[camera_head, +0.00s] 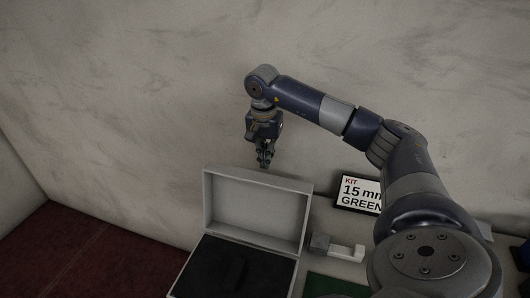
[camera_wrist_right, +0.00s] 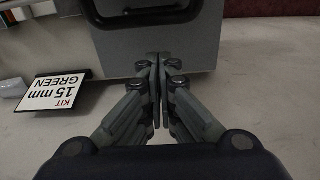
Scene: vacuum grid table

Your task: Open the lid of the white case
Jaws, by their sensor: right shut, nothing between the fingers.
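The white case (camera_head: 209,199) stands on the table at the lower middle of the head view. Its lid (camera_head: 257,204) is raised, standing up at the back, and the dark inside of the case shows. My right gripper (camera_head: 264,163) is shut and empty, pointing down behind and just above the top edge of the lid. In the right wrist view its fingers (camera_wrist_right: 159,62) are together, close to the grey outer face of the lid (camera_wrist_right: 190,35); I cannot tell if they touch it. My left gripper is not in view.
A sign reading "KIT 15 mm GREEN" (camera_head: 359,194) stands right of the case. A small grey and white block-like object (camera_head: 338,247) and a green mat (camera_head: 335,287) lie nearby. A wall (camera_head: 130,90) rises behind. Dark red floor (camera_head: 80,255) shows at left.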

